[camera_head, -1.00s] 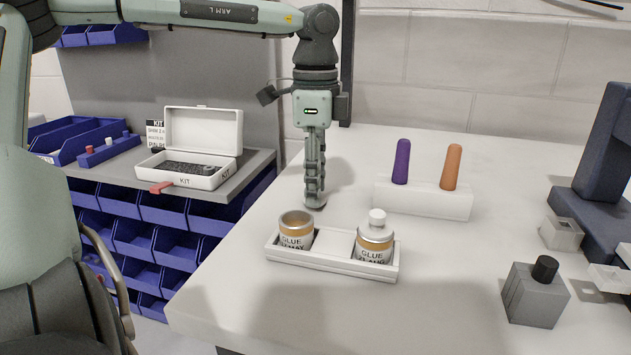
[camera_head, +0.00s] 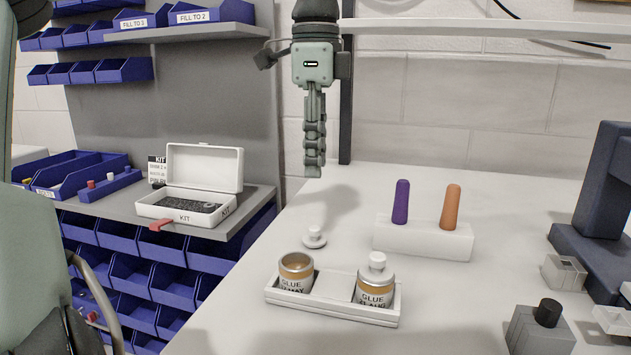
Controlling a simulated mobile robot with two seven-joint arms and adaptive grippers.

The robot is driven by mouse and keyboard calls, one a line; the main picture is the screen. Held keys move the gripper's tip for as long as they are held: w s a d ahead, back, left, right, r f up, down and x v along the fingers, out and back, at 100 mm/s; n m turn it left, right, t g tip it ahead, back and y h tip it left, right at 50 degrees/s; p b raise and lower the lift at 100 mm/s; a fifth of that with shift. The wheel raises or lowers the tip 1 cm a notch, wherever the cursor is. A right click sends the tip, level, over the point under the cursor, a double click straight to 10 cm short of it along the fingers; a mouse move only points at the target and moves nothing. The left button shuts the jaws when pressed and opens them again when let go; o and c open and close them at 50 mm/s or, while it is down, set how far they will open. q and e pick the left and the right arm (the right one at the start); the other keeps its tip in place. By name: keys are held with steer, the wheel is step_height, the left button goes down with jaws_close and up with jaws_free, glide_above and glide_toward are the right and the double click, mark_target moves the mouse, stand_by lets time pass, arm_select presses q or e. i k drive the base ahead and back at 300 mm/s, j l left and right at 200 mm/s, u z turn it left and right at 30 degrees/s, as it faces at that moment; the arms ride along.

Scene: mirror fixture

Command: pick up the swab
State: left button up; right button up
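I cannot pick out a thing that is clearly a swab. A purple handle (camera_head: 401,202) and an orange handle (camera_head: 449,206) stand upright in a white block (camera_head: 422,239) at the back of the table. My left gripper (camera_head: 313,174) points straight down above the table, seen edge-on, so its finger gap is hidden. Nothing shows hanging from it. A white knobbed lid (camera_head: 314,238) lies on the table below it. In front, a white tray (camera_head: 330,310) holds an open glue jar (camera_head: 296,273) and a capped glue jar (camera_head: 376,282). My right gripper is not in view.
A dark blue fixture (camera_head: 597,190) stands at the right, with grey blocks (camera_head: 540,328) before it. An open white kit box (camera_head: 190,205) sits on a grey shelf at the left, with blue bins (camera_head: 130,275) below.

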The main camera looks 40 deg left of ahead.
mark_target(400, 217)
steer(key=k+j, duration=0.2)
steer(key=k, duration=0.3)
steer(key=k+j, duration=0.25)
steer(key=k, duration=0.2)
